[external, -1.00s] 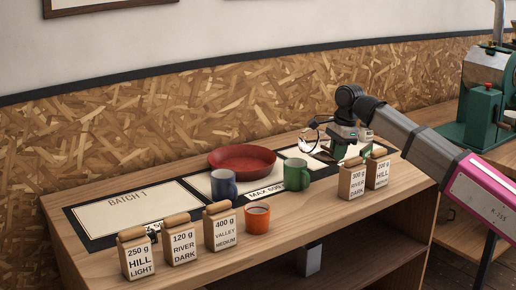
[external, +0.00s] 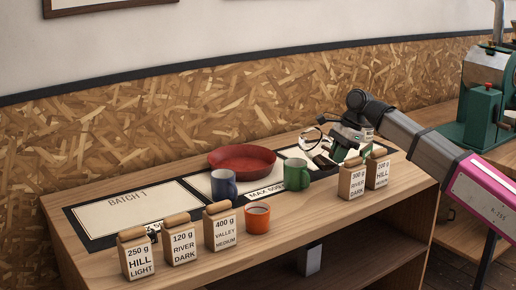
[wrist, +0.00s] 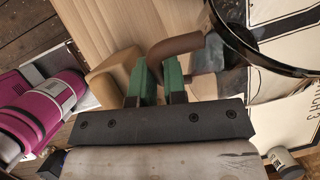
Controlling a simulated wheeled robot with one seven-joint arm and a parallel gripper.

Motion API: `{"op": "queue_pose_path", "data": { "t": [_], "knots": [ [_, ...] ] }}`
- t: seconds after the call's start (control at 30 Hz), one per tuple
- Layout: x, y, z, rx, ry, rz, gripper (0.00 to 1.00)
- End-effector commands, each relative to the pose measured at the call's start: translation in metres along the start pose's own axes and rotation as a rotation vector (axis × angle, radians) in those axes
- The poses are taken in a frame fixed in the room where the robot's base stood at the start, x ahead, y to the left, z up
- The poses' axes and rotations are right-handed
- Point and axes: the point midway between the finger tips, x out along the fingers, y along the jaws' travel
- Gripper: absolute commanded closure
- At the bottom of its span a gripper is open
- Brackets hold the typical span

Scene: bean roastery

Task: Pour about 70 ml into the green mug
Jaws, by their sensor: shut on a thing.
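My gripper (external: 346,150) is to the right of the mug and higher. It is shut on the brown handle (wrist: 176,44) of a glass jug with a dark rim, between its green fingertips in the wrist view (wrist: 160,78). The glass jug (external: 310,150) is near the mug, behind and right of it; its dark rim (wrist: 246,50) shows in the wrist view. Its exact tilt and its contents are hard to tell. The mug's inside is hidden.
A blue mug (external: 223,183), an orange cup (external: 257,218) and a red bowl (external: 243,158) stand left of the green mug. The Batch 1 panel (external: 130,212) is clear.

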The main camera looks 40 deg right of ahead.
Motion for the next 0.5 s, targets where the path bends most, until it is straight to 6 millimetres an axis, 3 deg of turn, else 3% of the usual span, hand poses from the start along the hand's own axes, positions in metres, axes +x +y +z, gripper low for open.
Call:
{"op": "queue_pose_path", "data": {
  "t": [0.5],
  "knots": [
    [-0.021,-0.002,-0.012,0.012,-0.353,0.022,1.0]
  ]
}}
